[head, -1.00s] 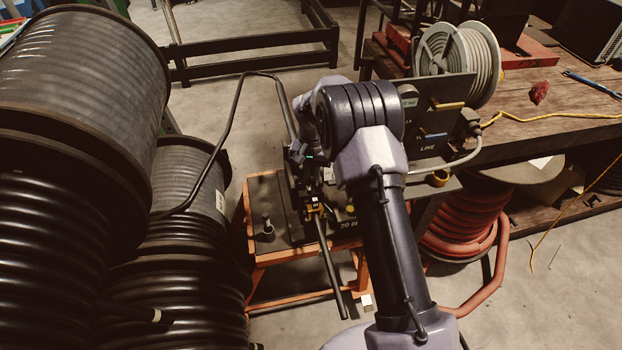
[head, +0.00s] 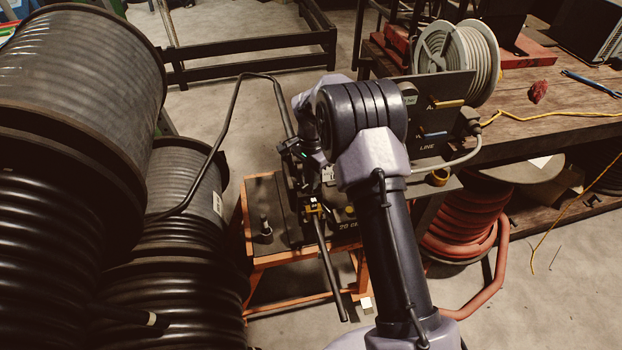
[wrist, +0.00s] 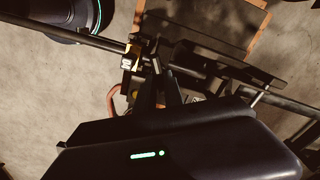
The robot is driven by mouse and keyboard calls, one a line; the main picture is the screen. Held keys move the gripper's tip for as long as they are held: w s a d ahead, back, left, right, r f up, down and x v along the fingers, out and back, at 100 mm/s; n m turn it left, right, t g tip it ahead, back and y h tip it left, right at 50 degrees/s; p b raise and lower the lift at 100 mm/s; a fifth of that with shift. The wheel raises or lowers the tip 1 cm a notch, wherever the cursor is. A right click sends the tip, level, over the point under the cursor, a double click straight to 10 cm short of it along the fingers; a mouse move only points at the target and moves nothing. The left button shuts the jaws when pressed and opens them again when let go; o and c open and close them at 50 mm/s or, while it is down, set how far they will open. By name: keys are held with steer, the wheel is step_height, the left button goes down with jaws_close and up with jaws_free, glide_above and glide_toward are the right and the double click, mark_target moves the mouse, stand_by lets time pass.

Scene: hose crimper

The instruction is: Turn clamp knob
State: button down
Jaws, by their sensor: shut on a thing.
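The hose crimper (head: 331,231) stands on an orange-framed cart (head: 247,232), with a long dark lever (head: 328,268) slanting down toward me. A yellow block with a white label (wrist: 129,63) sits on a bar in the wrist view. My gripper (head: 308,190) is down at the crimper, close to this block. In the wrist view my gripper's fingers (wrist: 157,72) point up the picture and are shut on a small dark part beside the block. It appears to be the clamp knob, but the fingers hide most of it and its outline cannot be told.
Large black hose reels (head: 70,180) crowd the left. A black hose (head: 222,140) arches from them to the crimper. A panel with a coloured-handle row (head: 445,118) and a white hose reel (head: 472,60) stand right, at the wooden bench (head: 560,95). Red hose (head: 470,230) coils below.

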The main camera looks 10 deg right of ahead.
stand_by(0.4)
steer(key=c, duration=1.4)
jaws_free()
steer(key=shift+c, duration=0.2)
step_height(320, 180, up, 18)
steer(key=p, duration=0.5)
steer(key=shift+f, duration=0.25)
